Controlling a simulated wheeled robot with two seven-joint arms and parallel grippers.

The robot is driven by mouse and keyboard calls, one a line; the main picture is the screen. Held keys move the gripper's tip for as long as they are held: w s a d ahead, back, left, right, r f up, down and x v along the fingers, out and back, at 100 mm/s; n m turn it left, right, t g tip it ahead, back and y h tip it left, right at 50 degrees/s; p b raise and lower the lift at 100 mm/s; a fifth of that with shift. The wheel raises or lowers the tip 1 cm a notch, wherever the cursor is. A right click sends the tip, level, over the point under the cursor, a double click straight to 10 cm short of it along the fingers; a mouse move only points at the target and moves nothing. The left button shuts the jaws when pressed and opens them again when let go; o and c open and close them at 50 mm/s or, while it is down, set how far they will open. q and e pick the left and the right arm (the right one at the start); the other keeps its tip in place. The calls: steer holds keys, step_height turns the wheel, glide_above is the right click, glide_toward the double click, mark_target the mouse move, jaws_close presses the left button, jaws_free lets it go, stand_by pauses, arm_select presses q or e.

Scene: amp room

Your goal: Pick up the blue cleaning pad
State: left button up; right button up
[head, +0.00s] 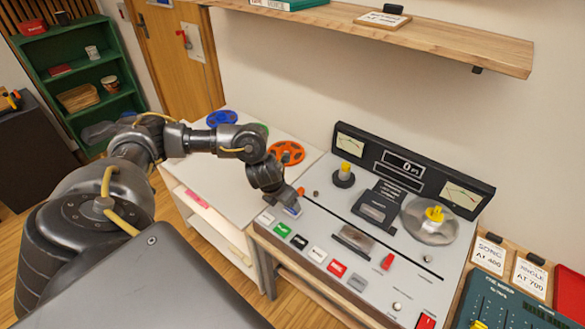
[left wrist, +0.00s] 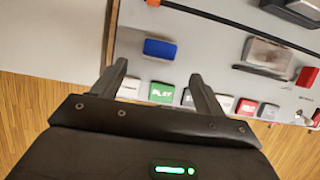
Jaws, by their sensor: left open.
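The blue cleaning pad (left wrist: 160,48) lies on the grey top of the tape machine (left wrist: 210,30), near its front left corner, behind the green PLAY button (left wrist: 161,93). In the head view, a little of the pad (head: 293,210) shows, mostly hidden by my left gripper (head: 288,200). In the left wrist view, my left gripper (left wrist: 160,72) is open, with its two fingers apart and nothing between them. The pad appears just beyond the fingertips, roughly centred between them. The exact height of the fingers above the machine top is hard to tell. My right gripper is not in view.
Coloured buttons, including a red one (head: 336,268), line the machine's front. A raised meter panel (head: 405,168) stands at its back. A white table (head: 225,180) with blue and orange reels (head: 287,153) is to the left. A wooden shelf (head: 440,40) hangs above.

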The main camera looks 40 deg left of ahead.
arm_select(q)
steer(key=shift+x, duration=1.25)
steer(key=shift+w+p+x, duration=0.2)
steer(key=shift+p+x, duration=0.35)
steer(key=shift+x, duration=2)
steer(key=shift+a+r, duration=0.1)
steer(key=shift+a, duration=0.05)
steer(key=c, duration=1)
steer(key=shift+r, duration=0.1)
steer(key=shift+w+r, duration=0.1)
steer(key=shift+r, duration=0.5)
steer(key=s+r, duration=0.4)
steer(key=s+r+b, duration=0.1)
steer(key=s+r, duration=0.2)
steer(key=s, duration=0.2)
steer(key=s+r, duration=0.4)
steer(key=s, duration=0.1)
steer(key=shift+s+r, duration=0.1)
steer(key=shift+r, duration=0.2)
